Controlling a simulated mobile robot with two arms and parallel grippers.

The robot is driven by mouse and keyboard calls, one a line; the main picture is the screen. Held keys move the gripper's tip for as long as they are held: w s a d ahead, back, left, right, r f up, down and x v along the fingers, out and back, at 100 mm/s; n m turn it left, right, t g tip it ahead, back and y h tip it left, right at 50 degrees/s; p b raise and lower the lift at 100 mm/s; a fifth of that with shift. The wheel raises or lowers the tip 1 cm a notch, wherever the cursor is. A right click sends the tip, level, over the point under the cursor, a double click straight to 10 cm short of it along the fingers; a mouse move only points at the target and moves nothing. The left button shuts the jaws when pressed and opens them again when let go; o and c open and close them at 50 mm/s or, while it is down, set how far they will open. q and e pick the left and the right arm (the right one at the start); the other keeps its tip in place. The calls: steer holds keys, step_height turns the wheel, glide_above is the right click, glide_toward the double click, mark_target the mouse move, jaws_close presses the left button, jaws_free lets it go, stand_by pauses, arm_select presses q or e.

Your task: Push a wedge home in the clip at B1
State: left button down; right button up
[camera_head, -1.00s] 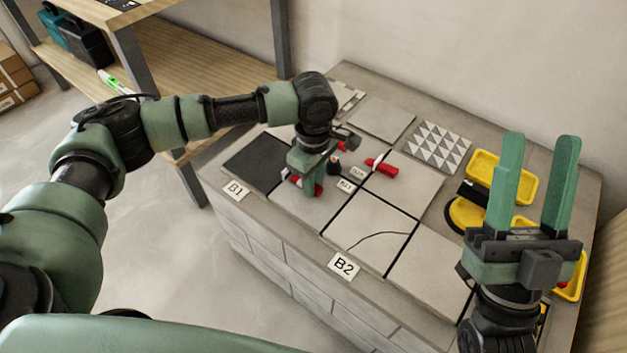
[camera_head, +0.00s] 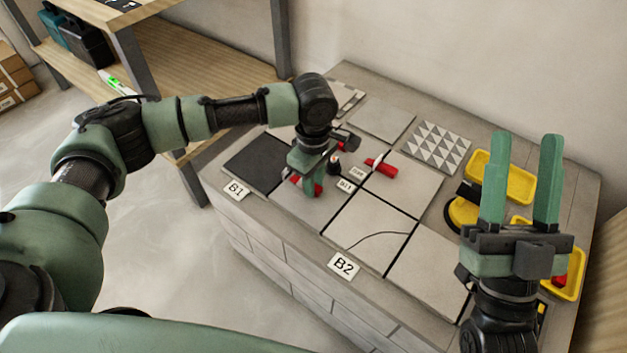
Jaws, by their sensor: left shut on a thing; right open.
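The B1 label (camera_head: 236,190) stands at the front edge of the bench, near the dark tile (camera_head: 258,163). My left gripper (camera_head: 312,192) points down over the tiles right of the dark tile. It is shut on a red wedge (camera_head: 318,189), which shows only in part beside the fingers. Another bit of red shows left of the fingers. The clip at B1 is hidden or too small to make out. A second red wedge (camera_head: 384,168) lies across a joint further right. My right gripper (camera_head: 520,185) is raised at the right, open and empty, fingers up.
The B2 label (camera_head: 344,266) stands at the front edge, near a tile with a thin dark curved line. Yellow trays (camera_head: 515,185) lie at the right, partly behind my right gripper. A patterned tile (camera_head: 438,146) lies at the back. A wooden shelf (camera_head: 190,60) stands at the left.

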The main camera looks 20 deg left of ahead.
steer(key=shift+w+a+f+g+h, duration=0.15)
steer(key=shift+w+f+g+h, duration=0.25)
steer(key=shift+w+f+g, duration=0.35)
stand_by(0.4)
arm_select(q)
steer(key=shift+p, duration=0.3)
arm_select(e)
steer(key=shift+w+f, duration=0.2)
steer(key=shift+f, duration=0.15)
steer(key=shift+w+f+g, duration=0.45)
steer(key=shift+w+f, duration=0.05)
steer(key=shift+w+f, duration=0.1)
steer(key=shift+f, duration=0.1)
arm_select(q)
steer(key=shift+p, duration=0.3)
arm_select(e)
steer(key=shift+w+a+f+g, duration=0.1)
steer(key=shift+w+f+g, duration=0.05)
steer(key=shift+f+g, duration=0.15)
arm_select(q)
steer(key=shift+f, duration=0.1)
arm_select(e)
steer(key=shift+w+f+g+h, duration=0.3)
steer(key=shift+f+g, duration=0.1)
steer(key=shift+f, duration=0.1)
arm_select(q)
steer(key=shift+a, duration=0.1)
arm_select(e)
steer(key=shift+w+f, duration=0.15)
steer(key=shift+f, duration=0.05)
